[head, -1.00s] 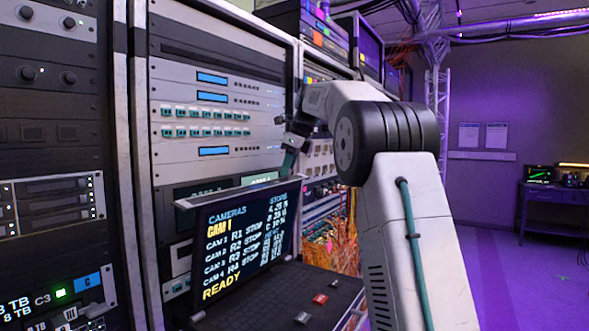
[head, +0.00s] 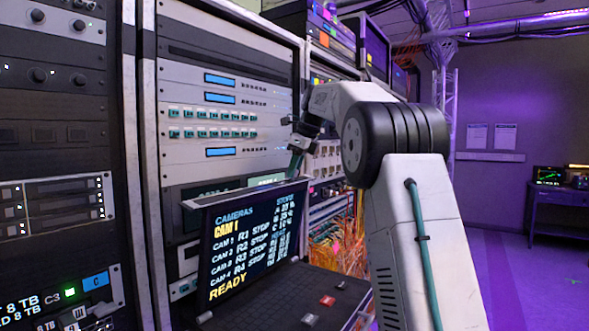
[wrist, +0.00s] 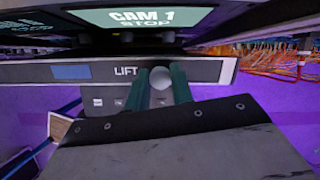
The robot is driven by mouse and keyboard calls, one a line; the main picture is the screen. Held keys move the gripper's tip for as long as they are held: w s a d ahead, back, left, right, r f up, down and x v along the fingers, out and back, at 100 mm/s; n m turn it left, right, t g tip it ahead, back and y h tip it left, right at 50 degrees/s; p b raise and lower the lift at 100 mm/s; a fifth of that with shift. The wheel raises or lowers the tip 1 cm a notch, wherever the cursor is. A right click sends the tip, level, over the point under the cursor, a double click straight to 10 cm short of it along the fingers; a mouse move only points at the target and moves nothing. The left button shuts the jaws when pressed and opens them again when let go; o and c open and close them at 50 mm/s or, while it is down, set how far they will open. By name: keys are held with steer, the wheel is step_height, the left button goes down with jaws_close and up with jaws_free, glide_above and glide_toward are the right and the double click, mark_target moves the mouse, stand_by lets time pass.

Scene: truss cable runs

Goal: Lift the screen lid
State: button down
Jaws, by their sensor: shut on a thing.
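The screen lid (head: 250,237) stands raised and tilted on its console base (head: 285,300) in the head view, its lit screen listing cameras and READY. My gripper (head: 296,164) is at the right end of that edge in the head view. In the wrist view its teal fingers (wrist: 160,86) are shut on a round pale knob (wrist: 160,78) beside the LIFT mark. The fingertips are partly hidden in the head view.
A rack (head: 225,110) with panels and teal buttons stands right behind the lid. Another rack (head: 50,150) is at the left. Orange cables (head: 342,240) hang to the right of the lid. A desk (head: 558,205) stands far right, with open floor before it.

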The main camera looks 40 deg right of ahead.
steer(key=shift+r, duration=0.3)
steer(key=c, duration=1.4)
jaws_free()
steer(key=shift+d, duration=0.1)
steer(key=shift+c, duration=0.2)
steer(key=shift+o, duration=1.2)
steer(key=shift+s, duration=0.15)
steer(key=shift+f, duration=0.15)
steer(key=a+v, duration=0.1)
steer(key=v, duration=0.6)
steer(key=shift+d+r, duration=0.35)
steer(key=shift+d, duration=0.1)
